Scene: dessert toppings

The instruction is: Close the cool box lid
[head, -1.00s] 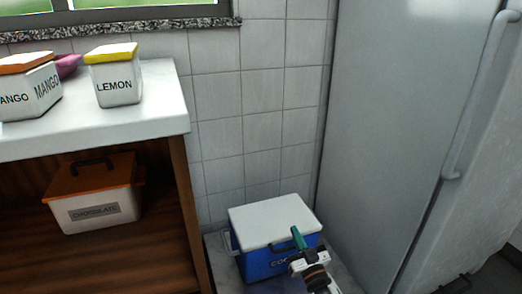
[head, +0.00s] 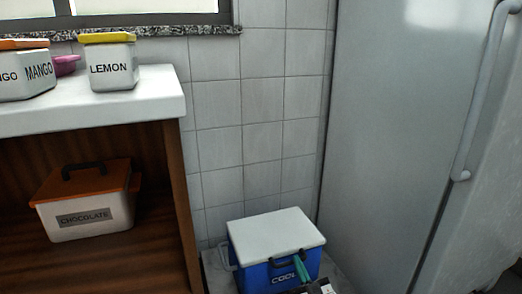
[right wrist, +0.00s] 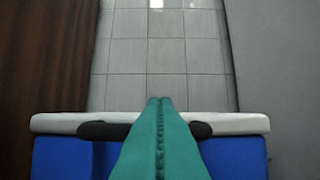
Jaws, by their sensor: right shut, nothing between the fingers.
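The cool box (head: 262,272) has a blue body, a black front handle and "COOL" lettering. It stands on the floor between the counter and the fridge. Its white lid (head: 270,232) lies flat on the body, with no gap visible. My right gripper (head: 301,265) has teal fingers, shut and empty, at the box's front by the handle. In the right wrist view the fingers (right wrist: 160,105) point across the middle of the handle and white lid edge (right wrist: 240,123). Whether they touch the box I cannot tell. My left gripper is not in view.
The wooden counter unit (head: 172,170) stands left of the box and the grey fridge (head: 390,130) right. A tiled wall (head: 262,110) is behind it. A chocolate box (head: 88,210) sits on the shelf; lemon (head: 110,70) and mango (head: 25,80) boxes stand on top.

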